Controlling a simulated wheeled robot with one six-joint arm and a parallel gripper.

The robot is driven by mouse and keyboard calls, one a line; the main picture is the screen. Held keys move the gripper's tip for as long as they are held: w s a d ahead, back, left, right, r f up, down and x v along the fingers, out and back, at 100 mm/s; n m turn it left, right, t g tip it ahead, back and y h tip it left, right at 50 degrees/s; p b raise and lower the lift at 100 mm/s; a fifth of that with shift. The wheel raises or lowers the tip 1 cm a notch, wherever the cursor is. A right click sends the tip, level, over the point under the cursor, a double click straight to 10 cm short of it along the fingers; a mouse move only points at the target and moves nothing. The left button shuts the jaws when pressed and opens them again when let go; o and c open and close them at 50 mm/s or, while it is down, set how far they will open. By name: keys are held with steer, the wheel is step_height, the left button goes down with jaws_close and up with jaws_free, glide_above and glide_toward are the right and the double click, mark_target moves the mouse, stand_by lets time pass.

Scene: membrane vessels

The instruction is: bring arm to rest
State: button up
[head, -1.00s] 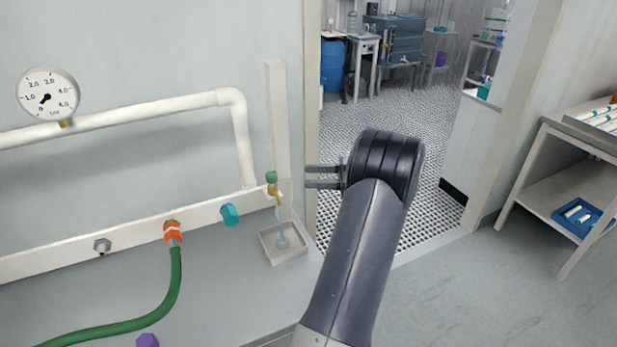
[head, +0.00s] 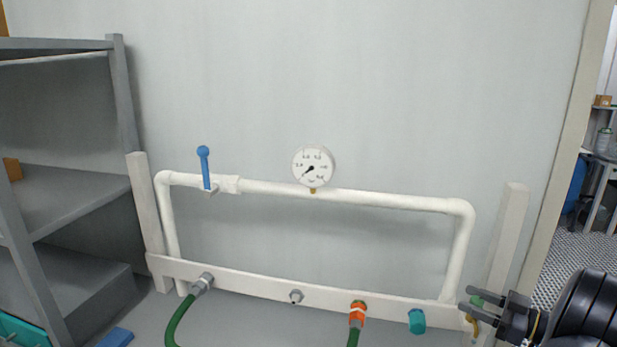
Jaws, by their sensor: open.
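My gripper (head: 482,300) is at the lower right of the head view, its two dark fingers pointing left and apart, with nothing between them. It appears in front of the right end of the white pipe rack, overlapping the small brass tap with a green top (head: 472,322), which is mostly hidden. I cannot tell whether the fingers touch it. The dark rounded wrist of my arm fills the lower right corner; the rest of the arm is out of view.
A white pipe frame (head: 380,198) carries a gauge (head: 313,167) and a blue-handled valve (head: 205,168). Below are green hoses (head: 180,318), an orange fitting (head: 357,312) and a teal cap (head: 416,321). Grey shelves (head: 80,200) stand left. A doorway opens at right.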

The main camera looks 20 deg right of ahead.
steer(key=shift+s+m+h, duration=0.1)
steer(key=shift+m+h, duration=0.2)
steer(key=shift+h, duration=0.1)
steer(key=shift+y, duration=0.3)
